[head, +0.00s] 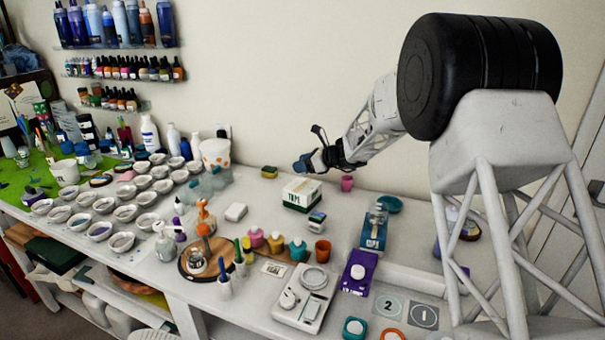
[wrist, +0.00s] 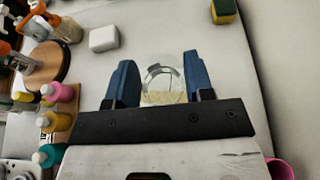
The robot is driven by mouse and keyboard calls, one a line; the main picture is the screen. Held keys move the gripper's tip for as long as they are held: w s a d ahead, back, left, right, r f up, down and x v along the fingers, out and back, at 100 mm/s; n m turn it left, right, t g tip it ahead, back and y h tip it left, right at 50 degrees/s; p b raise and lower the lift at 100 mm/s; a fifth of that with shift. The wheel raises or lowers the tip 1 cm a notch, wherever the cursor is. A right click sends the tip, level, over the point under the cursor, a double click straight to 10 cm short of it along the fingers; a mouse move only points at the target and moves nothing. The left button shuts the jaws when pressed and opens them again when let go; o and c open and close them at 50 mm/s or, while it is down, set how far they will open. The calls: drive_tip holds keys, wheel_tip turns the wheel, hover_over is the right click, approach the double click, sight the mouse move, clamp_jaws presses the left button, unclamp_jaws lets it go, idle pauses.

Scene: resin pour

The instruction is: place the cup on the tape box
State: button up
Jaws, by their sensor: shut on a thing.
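The tape box (head: 301,195) is a white box with a green label, standing on the bench near the wall. My gripper (head: 303,163) appears just above it in the head view; the height and depth between them are hard to judge. In the wrist view my gripper's blue fingers (wrist: 158,66) stand on either side of a clear cup (wrist: 162,82) and are shut on it. The cup has a pale layer near its lower edge in that view. I cannot make the cup out clearly in the head view. The tape box is not clearly seen in the wrist view.
A yellow-green sponge (head: 269,172) and a pink cup (head: 347,183) stand near the box. A small dark-and-white block (head: 317,217) sits in front of it. A white block (head: 236,212), colored bottles (head: 275,241) and a scale (head: 305,298) are on the bench.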

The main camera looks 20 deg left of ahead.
drive_tip(key=shift+f, duration=1.75)
drive_tip(key=shift+f, duration=0.1)
drive_tip(key=o, duration=0.9)
drive_tip(key=shift+d+r, duration=0.15)
drive_tip(key=shift+r, duration=0.05)
drive_tip(key=v, duration=1.1)
drive_tip(key=shift+d, duration=0.35)
